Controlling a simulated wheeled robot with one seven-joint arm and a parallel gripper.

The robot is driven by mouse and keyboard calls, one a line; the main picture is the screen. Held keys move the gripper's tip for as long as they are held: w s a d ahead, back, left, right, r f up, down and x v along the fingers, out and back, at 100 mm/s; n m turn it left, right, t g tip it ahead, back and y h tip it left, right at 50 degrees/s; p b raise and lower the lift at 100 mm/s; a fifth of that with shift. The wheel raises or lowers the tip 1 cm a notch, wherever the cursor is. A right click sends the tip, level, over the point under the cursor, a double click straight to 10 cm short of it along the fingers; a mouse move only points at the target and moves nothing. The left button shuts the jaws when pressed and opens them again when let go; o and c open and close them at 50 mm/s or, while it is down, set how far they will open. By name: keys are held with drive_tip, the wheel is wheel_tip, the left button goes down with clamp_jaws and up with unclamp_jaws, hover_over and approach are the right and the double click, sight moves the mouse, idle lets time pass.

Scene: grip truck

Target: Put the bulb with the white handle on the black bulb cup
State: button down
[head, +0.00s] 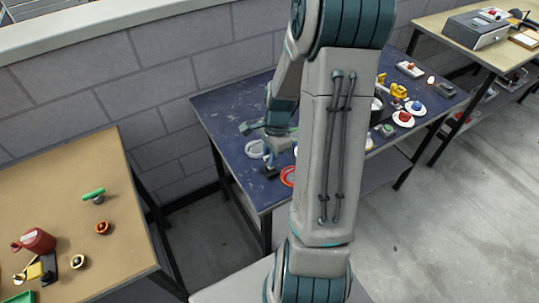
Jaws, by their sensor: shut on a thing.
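My gripper (269,160) is small in the head view, over the left part of the dark blue table (232,112) and partly behind my arm. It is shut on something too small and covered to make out. I cannot clearly pick out a bulb with a white handle. On the brown table (45,185) at the left, a small dark round cup with a pale middle (79,262) may be the black bulb cup. An orange and dark cup (103,228) stands behind it. A piece with a green handle (94,194) is farther back.
The blue table holds a red ring (288,177), a yellow object (398,91), and white saucers with red (404,118) and blue (415,106) pieces. A gap of floor separates the tables.

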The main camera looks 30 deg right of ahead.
sight(268, 156)
drive_tip(key=shift+f, duration=0.1)
drive_tip(key=shift+f+b, duration=0.45)
drive_tip(key=shift+f+b, duration=0.8)
drive_tip(key=shift+f, duration=0.15)
idle(1.3)
drive_tip(key=c, duration=0.9)
unclamp_jaws()
drive_tip(key=shift+r, duration=0.1)
drive_tip(key=shift+r+p, duration=2.85)
drive_tip(key=shift+r, duration=0.85)
